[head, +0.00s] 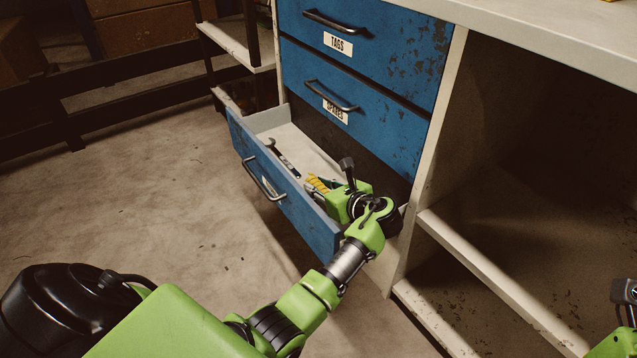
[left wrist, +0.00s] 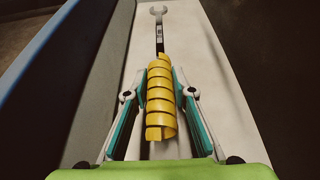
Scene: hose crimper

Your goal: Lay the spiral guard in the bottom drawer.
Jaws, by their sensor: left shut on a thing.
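The spiral guard (left wrist: 160,98) is a yellow coiled tube, seen lengthwise between the fingers of my left gripper (left wrist: 160,105) in the left wrist view. The gripper is shut on it, a finger on each side. In the head view a bit of the yellow guard (head: 317,184) shows beside my left gripper (head: 332,188), inside the open bottom drawer (head: 300,152). Whether the guard touches the drawer floor I cannot tell. My right gripper (head: 624,292) is only partly in view at the right edge.
A wrench (head: 284,158) lies on the drawer floor, just beyond the guard; it also shows in the left wrist view (left wrist: 159,25). The drawers labelled TAGS (head: 350,45) and SPARES (head: 335,98) above are shut. Open shelving (head: 500,265) stands to the right.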

